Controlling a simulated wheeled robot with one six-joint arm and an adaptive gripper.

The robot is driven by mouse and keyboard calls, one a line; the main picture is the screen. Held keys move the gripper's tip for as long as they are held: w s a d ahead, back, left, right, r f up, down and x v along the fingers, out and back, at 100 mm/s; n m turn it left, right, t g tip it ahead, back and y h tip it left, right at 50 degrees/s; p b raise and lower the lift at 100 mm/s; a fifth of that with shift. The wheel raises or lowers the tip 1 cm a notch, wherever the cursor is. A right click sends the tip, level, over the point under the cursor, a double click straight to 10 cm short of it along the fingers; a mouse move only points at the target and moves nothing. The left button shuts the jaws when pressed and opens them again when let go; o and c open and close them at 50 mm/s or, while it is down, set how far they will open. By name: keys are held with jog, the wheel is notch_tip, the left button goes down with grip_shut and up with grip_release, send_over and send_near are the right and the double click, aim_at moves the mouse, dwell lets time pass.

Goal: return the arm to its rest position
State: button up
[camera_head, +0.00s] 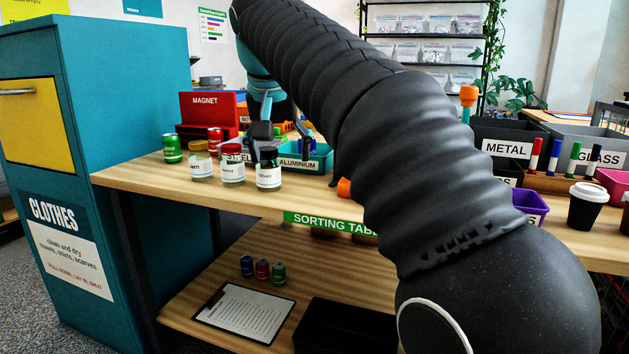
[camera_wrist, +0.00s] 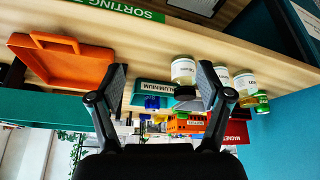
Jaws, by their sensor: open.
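My arm crosses the head view from the upper left to the lower right and hides the middle of the sorting table (camera_head: 140,178). My gripper (camera_head: 283,133) is over the back left part of the table, near the aluminium bin (camera_head: 318,164) and behind the jars. In the wrist view, which is upside down, my gripper (camera_wrist: 162,82) shows its two black fingers spread wide with nothing between them. An orange tray (camera_wrist: 60,68) lies to one side of the fingers there. Most of that tray is hidden by my arm in the head view.
Three jars, one with a red lid (camera_head: 232,168), stand by the front left edge. A green can (camera_head: 172,148) and a red magnet box (camera_head: 208,112) are behind them. A teal clothes cabinet (camera_head: 150,100) borders the left. Metal bin (camera_head: 505,148), markers and a cup (camera_head: 586,207) stand right.

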jog(key=s+d+f+n+y, duration=0.1)
jog(key=s+d+f+n, duration=0.15)
jog(key=f, duration=0.45)
jog(key=s+d+f+n, duration=0.1)
jog(key=s+d+f, duration=0.25)
jog(key=f, duration=0.45)
jog(key=s+d+f+m, duration=0.1)
jog(key=s+d+f, duration=0.5)
jog(key=s+d, duration=0.2)
jog(key=s+d+f+m, duration=0.2)
jog(key=s+d+f, duration=0.5)
jog(key=s, duration=0.4)
jog(key=shift+s+d+t+h, duration=0.25)
jog(key=shift+d+t+h, duration=0.05)
jog(key=shift+d, duration=0.1)
